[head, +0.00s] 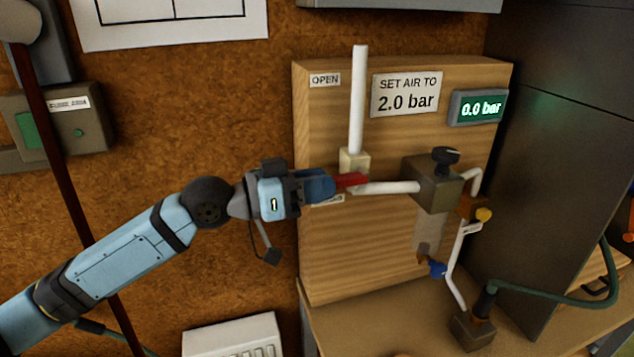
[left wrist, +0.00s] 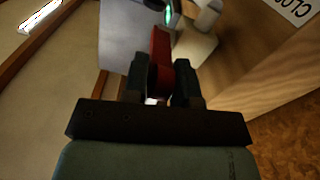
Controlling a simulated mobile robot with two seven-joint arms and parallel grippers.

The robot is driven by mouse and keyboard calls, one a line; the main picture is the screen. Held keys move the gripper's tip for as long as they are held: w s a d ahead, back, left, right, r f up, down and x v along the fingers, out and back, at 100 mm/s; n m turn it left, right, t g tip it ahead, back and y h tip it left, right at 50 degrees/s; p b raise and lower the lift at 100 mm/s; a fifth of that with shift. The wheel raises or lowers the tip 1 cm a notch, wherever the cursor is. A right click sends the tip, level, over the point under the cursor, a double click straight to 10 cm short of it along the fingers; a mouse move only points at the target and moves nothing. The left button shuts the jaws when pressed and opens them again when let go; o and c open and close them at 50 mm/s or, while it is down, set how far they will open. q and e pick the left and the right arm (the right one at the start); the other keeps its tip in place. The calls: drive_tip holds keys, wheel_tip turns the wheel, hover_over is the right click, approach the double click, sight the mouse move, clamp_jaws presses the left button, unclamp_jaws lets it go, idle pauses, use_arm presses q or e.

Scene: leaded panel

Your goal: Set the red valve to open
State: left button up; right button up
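The red valve handle (head: 351,180) lies nearly level, pointing left from the cream valve body (head: 354,160) on the wooden panel. My left gripper (head: 330,184) is at the handle's left end. In the left wrist view the red handle (left wrist: 161,50) runs between the two fingers (left wrist: 160,82), which sit close against both its sides. The OPEN label (head: 325,79) is higher on the panel, above the handle. A lower label (head: 334,199) is mostly hidden by the gripper; the left wrist view shows its letters "CLO" (left wrist: 300,8). My right gripper is not in view.
A white pipe (head: 358,100) rises from the valve. A regulator with a black knob (head: 446,158) stands to its right. The display (head: 478,107) reads 0.0 bar; a sign (head: 406,94) says 2.0 bar. A dark cabinet (head: 560,130) bounds the right side.

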use_arm(q)
clamp_jaws()
drive_tip(key=shift+r, duration=0.1)
